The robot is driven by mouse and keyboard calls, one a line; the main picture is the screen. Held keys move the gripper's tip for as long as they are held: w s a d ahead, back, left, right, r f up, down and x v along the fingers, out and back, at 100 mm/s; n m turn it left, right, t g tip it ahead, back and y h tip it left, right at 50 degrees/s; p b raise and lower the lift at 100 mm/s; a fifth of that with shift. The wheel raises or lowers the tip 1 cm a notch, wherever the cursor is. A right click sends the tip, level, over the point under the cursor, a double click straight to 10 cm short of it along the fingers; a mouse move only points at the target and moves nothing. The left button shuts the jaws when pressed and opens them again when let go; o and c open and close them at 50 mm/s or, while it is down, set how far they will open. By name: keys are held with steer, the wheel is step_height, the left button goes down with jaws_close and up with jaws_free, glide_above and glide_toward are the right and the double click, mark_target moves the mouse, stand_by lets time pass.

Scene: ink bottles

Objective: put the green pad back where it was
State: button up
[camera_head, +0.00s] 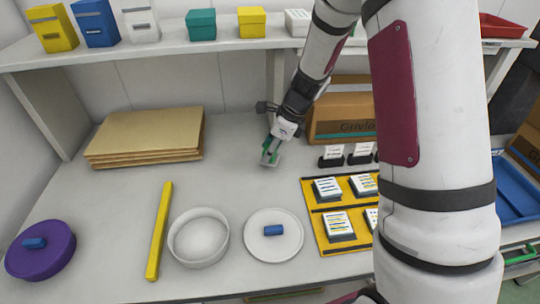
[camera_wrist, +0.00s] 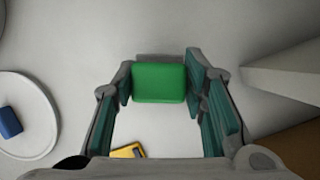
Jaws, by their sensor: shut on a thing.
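The green pad (camera_wrist: 158,83) is a small bright green block with rounded edges. In the wrist view it sits between the two fingertips of my gripper (camera_wrist: 160,86), which is shut on it. In the head view my gripper (camera_head: 270,154) is over the back middle of the grey table, right of the cardboard stack. Only a little green shows there, and I cannot tell whether the pad touches the table.
A white disc (camera_head: 290,249) with a blue block, a white bowl (camera_head: 199,238), a yellow bar (camera_head: 158,232) and a purple lid (camera_head: 41,262) stand in front. A yellow mat (camera_head: 317,220) and cardboard box (camera_head: 340,122) are to the right. A shelf (camera_head: 215,48) runs above.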

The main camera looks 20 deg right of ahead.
steer(key=shift+f, duration=1.15)
steer(key=shift+f, duration=0.15)
steer(key=o, duration=1)
